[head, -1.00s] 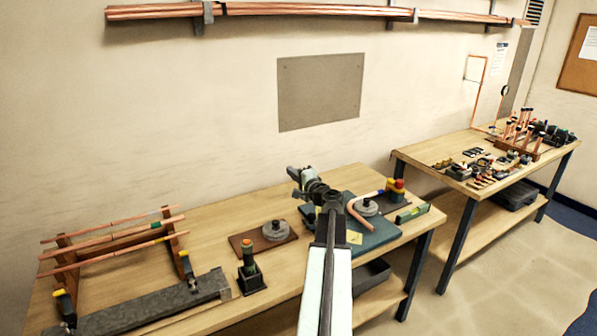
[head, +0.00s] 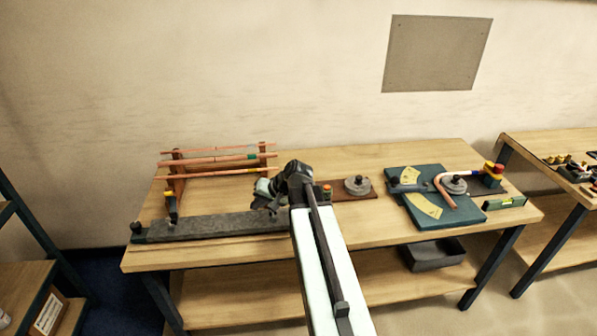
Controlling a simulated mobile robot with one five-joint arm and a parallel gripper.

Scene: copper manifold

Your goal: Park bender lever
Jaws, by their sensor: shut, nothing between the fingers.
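The bender is a teal plate (head: 409,211) with yellow marked scales (head: 426,205) and a grey round former (head: 456,185), right of centre on the bench. A bent copper tube (head: 443,190) lies beside the former. A short grey bar with a dark knob (head: 397,184) lies across the plate's left part; it looks like the bender lever, but I cannot be sure. My gripper (head: 264,198) is shut and empty, left of the bender, in front of the tube rack and above the grey rail's right end. It is well apart from the bender.
The tube rack (head: 178,185) holds copper tubes at the back left. A long grey rail (head: 205,228) runs along the bench's front left. A second round former (head: 357,185) sits on a brown board. A red and yellow block (head: 493,174) and green level (head: 505,202) stand at right.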

